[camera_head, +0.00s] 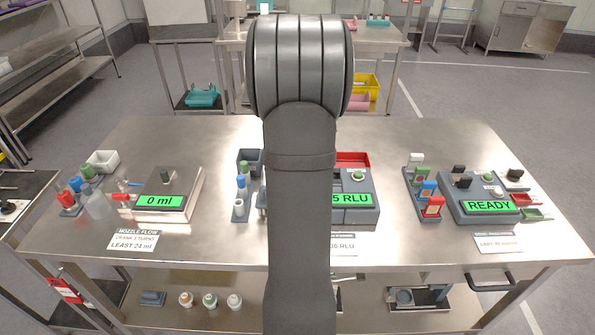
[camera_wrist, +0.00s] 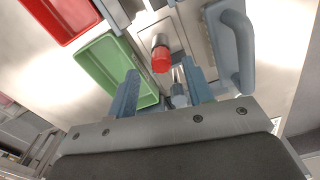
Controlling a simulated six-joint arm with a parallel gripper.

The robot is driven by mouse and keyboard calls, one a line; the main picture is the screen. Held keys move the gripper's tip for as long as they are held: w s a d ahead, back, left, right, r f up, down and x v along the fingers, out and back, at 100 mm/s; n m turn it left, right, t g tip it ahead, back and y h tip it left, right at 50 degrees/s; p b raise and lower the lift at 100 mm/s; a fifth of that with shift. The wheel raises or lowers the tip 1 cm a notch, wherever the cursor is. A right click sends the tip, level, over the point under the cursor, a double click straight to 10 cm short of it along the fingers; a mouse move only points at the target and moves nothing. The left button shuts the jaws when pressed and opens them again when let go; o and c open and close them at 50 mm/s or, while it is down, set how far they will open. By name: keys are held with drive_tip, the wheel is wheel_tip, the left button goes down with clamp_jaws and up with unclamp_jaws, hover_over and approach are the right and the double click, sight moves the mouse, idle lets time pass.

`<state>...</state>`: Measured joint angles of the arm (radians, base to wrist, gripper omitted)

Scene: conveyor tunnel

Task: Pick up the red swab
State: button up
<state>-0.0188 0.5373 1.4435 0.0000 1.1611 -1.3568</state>
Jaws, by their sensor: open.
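The red swab (camera_wrist: 161,59) shows in the wrist view as a short cylinder with a bright red end. It stands out in front of my gripper (camera_wrist: 160,75), roughly in line with the gap between the two blue-grey fingers. The fingers are apart and nothing is clamped between them. I cannot tell from this angle whether either finger touches the swab. A pale grey piece (camera_wrist: 179,96) shows beyond the gap, closer to the palm. In the head view my arm covers the middle of the bench and hides my gripper and the red swab.
A green tray (camera_wrist: 92,66) and a red tray (camera_wrist: 48,22) lie left of the swab in the wrist view; a grey handle-shaped part (camera_wrist: 240,50) is at right. In the head view, a tube rack (camera_head: 239,210), a 0 ml device (camera_head: 165,185) and a READY device (camera_head: 480,190) stand on the steel bench (camera_head: 420,140).

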drive_tip(key=shift+s+f, duration=0.1)
drive_tip(key=shift+f, duration=1.7)
clamp_jaws()
drive_tip(key=shift+r, duration=0.15)
wheel_tip(320, 180, up, 4)
drive_tip(key=shift+f, duration=0.1)
drive_tip(key=s+d+r, duration=0.6)
drive_tip(key=d+r, duration=0.1)
drive_tip(key=d, duration=0.3)
